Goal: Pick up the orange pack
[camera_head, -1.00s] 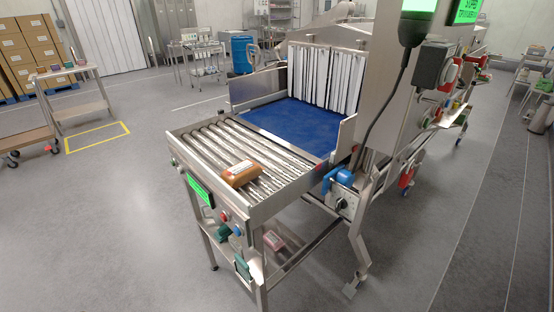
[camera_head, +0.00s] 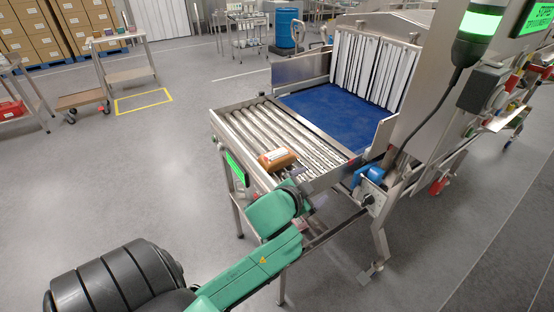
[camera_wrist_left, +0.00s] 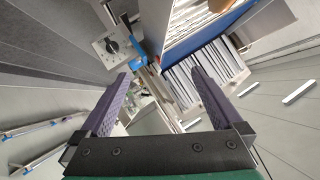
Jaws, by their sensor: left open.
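The orange pack (camera_head: 278,159), with a white label on top, lies on the steel rollers (camera_head: 255,130) near the front edge of the conveyor. My left arm reaches in from the lower left, and its green links end just in front of and below the pack. The left gripper's jaws are mostly hidden in the head view. In the left wrist view, my left gripper (camera_wrist_left: 160,74) shows two purple fingers spread wide with nothing between them. A brownish patch at that view's top edge may be the pack, but I cannot tell. My right gripper is not in view.
A blue belt (camera_head: 335,108) leads from the rollers to a white strip curtain (camera_head: 372,68). A metal side panel with a lamp (camera_head: 478,35) and cable stands right. A green screen (camera_head: 236,168) is on the conveyor's front.

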